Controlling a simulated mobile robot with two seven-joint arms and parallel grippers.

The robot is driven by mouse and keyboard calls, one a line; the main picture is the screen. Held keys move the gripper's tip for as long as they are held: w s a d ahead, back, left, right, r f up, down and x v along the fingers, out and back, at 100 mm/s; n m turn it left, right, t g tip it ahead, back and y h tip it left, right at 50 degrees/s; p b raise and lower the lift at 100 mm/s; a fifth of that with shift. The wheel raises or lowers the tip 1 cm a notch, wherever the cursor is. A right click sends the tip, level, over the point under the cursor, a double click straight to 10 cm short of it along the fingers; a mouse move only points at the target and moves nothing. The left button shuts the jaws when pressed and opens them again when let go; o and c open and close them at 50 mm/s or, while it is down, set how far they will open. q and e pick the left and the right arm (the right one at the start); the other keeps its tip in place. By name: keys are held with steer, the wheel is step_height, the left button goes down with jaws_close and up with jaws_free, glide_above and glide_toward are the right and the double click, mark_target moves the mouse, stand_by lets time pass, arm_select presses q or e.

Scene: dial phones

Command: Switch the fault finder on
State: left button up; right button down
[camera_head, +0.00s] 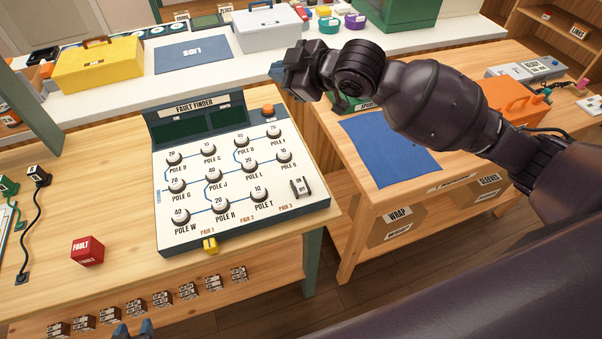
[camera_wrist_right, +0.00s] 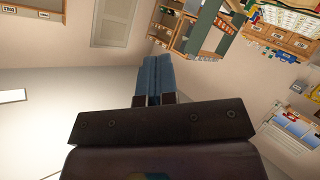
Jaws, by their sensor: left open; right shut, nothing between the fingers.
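The fault finder (camera_head: 215,150) is a white sloped panel with several black knobs marked POLE, joined by blue lines. Its two dark green screens (camera_head: 201,124) look unlit. A black rocker switch (camera_head: 300,187) marked ON and OFF sits at its lower right; its setting is too small to tell. My right gripper (camera_head: 278,71) is up behind the panel's top right corner, clear of the switch. In the right wrist view its blue fingers (camera_wrist_right: 154,78) are shut and empty. My left gripper (camera_head: 134,332) shows only its blue fingertips, apart, at the bottom edge, below the table front.
A red FAULT cube (camera_head: 87,251) lies left of the panel. An orange button (camera_head: 267,110) and a yellow tab (camera_head: 210,245) are on the panel's edges. A blue mat (camera_head: 390,148) lies on the right bench. Small labelled blocks (camera_head: 162,298) line a lower shelf.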

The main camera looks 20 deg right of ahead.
steer(key=g, duration=0.1)
steer(key=n+g+h+b, duration=0.1)
steer(key=n+g+h, duration=0.35)
steer(key=g, duration=0.45)
glide_toward(300, 180)
steer(key=shift+h, duration=0.25)
steer(key=b+x, duration=0.1)
steer(key=x, duration=0.2)
steer(key=b+x, duration=0.1)
steer(key=x, duration=0.2)
steer(key=shift+s+a, duration=0.15)
steer(key=shift+a, duration=0.3)
steer(key=shift+f+b, duration=0.3)
steer(key=shift+f, duration=0.2)
